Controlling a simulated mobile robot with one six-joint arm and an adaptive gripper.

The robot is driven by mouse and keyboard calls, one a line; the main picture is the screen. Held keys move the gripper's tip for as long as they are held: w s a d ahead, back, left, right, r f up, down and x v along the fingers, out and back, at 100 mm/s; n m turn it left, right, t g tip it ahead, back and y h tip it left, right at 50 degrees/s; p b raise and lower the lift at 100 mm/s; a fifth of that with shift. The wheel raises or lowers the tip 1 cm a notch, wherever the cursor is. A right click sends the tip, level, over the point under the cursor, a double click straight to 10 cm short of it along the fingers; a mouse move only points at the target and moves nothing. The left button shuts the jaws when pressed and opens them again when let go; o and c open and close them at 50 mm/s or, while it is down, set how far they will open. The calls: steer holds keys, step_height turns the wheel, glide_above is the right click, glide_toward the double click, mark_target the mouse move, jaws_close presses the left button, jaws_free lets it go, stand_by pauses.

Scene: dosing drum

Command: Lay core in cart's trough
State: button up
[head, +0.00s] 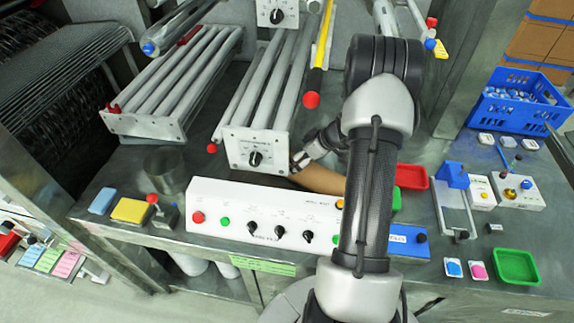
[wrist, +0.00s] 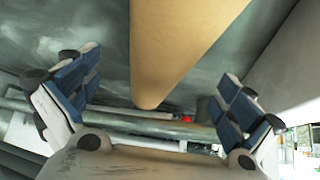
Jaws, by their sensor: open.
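The core, a tan cardboard tube (head: 318,180), lies on the steel bench behind the white control box, partly hidden by my arm. In the wrist view the core (wrist: 183,45) runs between my two blue-padded fingers, with a clear gap on each side. My gripper (head: 300,160) is open at the core's left part, next to the grey roller unit. Its spread fingers also show in the wrist view (wrist: 160,98). I cannot make out a cart's trough in either view.
The roller unit with a dial (head: 255,150) stands close left of my gripper. The control box (head: 265,215) is in front. A red tray (head: 411,177), a blue crate (head: 520,108) and a green tray (head: 516,267) are to the right. A metal cup (head: 165,165) stands left.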

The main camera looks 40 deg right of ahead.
steer(key=shift+s+x, duration=0.2)
steer(key=shift+x, duration=2.5)
steer(key=shift+f, duration=0.1)
steer(key=shift+c, duration=0.2)
steer(key=c, duration=1.6)
steer(key=shift+c, duration=0.9)
